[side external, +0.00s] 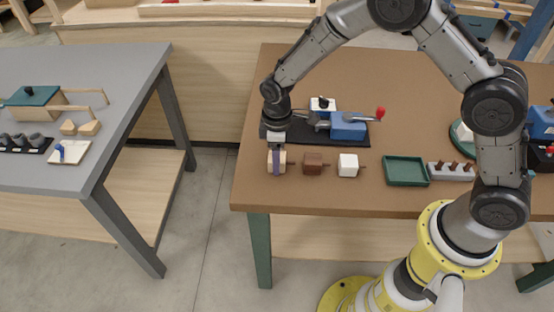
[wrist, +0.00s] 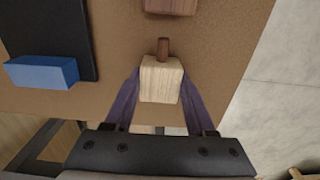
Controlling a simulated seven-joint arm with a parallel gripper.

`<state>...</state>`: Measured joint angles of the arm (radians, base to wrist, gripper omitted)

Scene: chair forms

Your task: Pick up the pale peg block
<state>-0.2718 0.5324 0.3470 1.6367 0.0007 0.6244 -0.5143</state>
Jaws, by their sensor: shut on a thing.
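The pale peg block (wrist: 158,82) is a light wood cube with a brown peg sticking out of one side. My gripper (wrist: 157,92) is shut on it, with a purple finger on each side in the wrist view. In the side view the pale block shows at both edges of my gripper (side external: 277,162), near the left end of the brown table (side external: 400,195). The near finger hides its middle there. I cannot tell whether the block touches the table or is slightly raised.
A dark brown peg block (side external: 314,162) and a white peg block (side external: 348,165) stand to the right. Beyond them are a green tray (side external: 405,171) and a grey rack with brown pegs (side external: 450,172). A blue vise (side external: 348,126) on a black base stands behind.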

